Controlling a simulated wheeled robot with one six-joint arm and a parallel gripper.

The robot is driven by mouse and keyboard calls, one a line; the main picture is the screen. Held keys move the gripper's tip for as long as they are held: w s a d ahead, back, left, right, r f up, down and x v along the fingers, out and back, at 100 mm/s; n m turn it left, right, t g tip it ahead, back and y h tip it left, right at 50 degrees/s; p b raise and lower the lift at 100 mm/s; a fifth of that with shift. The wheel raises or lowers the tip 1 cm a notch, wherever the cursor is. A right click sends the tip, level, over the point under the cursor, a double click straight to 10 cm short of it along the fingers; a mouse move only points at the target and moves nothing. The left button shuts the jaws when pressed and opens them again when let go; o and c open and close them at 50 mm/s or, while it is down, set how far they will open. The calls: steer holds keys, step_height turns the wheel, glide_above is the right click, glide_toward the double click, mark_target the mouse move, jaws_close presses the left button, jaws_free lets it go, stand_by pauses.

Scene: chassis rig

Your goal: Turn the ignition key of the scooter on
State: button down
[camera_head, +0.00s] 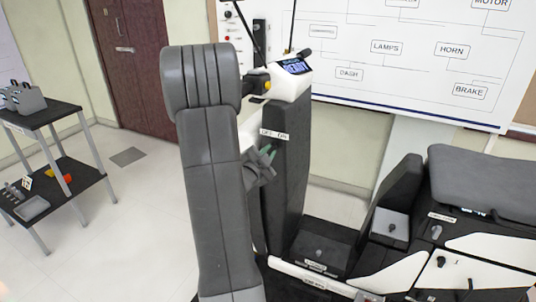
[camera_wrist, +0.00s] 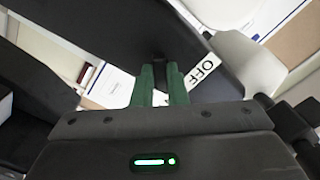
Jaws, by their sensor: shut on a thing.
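The scooter's dark front shield (camera_head: 287,165) stands upright in the middle of the head view. A white label (camera_head: 274,134) is on its upper part; in the wrist view the label (camera_wrist: 205,70) reads OFF, and its other part is hidden. My gripper (camera_head: 268,152) is at the shield just below the label. In the wrist view its green fingers (camera_wrist: 162,84) are shut on the dark ignition key (camera_wrist: 160,70), of which only a little shows between them. I cannot tell the key's angle. The scooter's display (camera_head: 296,67) is lit and seems to read READY.
My grey arm covers the shield's left side in the head view. The scooter's seat (camera_head: 485,183) and white side panels (camera_head: 490,240) are at the right. A wiring board (camera_head: 425,50) stands behind. A two-shelf cart (camera_head: 50,118) is at the far left, with open floor between.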

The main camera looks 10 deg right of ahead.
steer(key=b, duration=0.1)
steer(key=m+b, duration=0.1)
steer(key=b, duration=0.1)
steer(key=shift+f+m, duration=0.25)
steer(key=shift+m, duration=0.05)
steer(key=shift+r+m+b, duration=0.15)
steer(key=shift+m+b, duration=0.35)
steer(key=shift+b, duration=0.45)
steer(key=shift+r, duration=0.1)
steer(key=c, duration=1.4)
jaws_free()
steer(key=shift+c, duration=0.2)
steer(key=shift+s+a, duration=0.1)
steer(key=b+v, duration=0.1)
steer(key=v, duration=1.2)
steer(key=shift+s+a, duration=0.2)
steer(key=shift+s, duration=0.1)
